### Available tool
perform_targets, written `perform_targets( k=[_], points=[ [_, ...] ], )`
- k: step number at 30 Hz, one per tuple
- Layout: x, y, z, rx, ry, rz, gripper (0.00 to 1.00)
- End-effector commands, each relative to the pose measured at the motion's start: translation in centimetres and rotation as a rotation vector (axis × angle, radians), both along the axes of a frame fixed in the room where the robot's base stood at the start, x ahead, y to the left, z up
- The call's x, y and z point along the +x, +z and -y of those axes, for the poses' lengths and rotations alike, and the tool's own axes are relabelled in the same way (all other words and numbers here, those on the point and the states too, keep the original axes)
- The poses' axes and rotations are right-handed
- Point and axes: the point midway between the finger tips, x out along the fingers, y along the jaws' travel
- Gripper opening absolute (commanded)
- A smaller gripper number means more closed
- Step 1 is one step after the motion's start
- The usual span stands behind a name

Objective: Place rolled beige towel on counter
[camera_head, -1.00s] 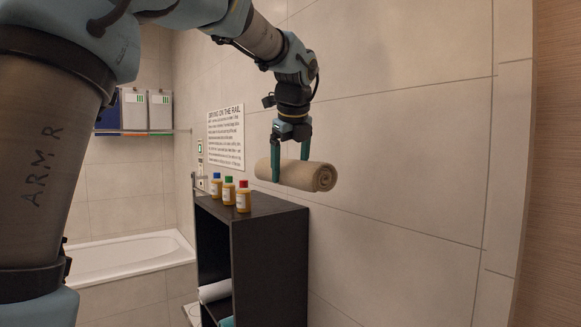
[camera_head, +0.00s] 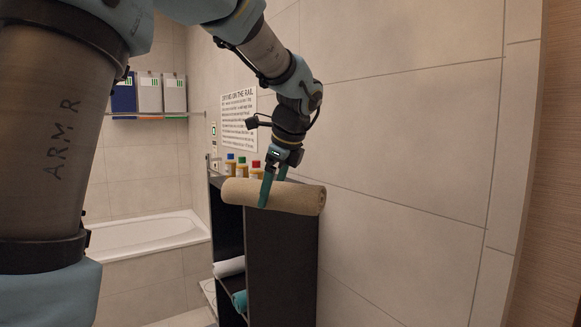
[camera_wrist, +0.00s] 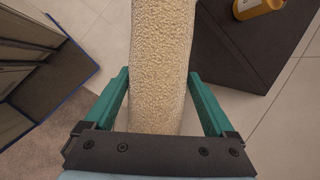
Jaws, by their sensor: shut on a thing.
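The rolled beige towel (camera_head: 296,197) is held sideways in my gripper (camera_head: 271,188), in front of the black shelf unit in the head view. In the wrist view the towel (camera_wrist: 160,60) runs between the two teal fingers of my gripper (camera_wrist: 160,95), which are shut on it. The counter is the dark top of the black shelf unit (camera_head: 283,260); in the head view the towel hides most of that top. In the wrist view the dark top (camera_wrist: 225,45) lies right of the towel, with tiled floor below and left. The towel appears apart from the top.
Bottles with blue (camera_head: 230,165), green (camera_head: 242,168) and red (camera_head: 256,170) caps stand on the shelf unit behind the towel. A white roll (camera_head: 229,267) and a teal roll (camera_head: 240,300) lie inside it. The tiled wall (camera_head: 400,140) is close on the right. A bathtub (camera_head: 145,235) is at the left.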

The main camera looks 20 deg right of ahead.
Motion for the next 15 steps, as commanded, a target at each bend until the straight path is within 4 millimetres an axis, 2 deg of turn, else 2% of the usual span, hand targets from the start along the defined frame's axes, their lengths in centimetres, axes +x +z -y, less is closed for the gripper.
perform_targets(
  k=[5, 15],
  points=[
    [0.0, -6.8, -6.0, 0.014, 0.406, -0.004, 0.12],
    [0.3, -22.6, -20.3, 0.016, 1.423, -0.001, 0.12]
  ],
)
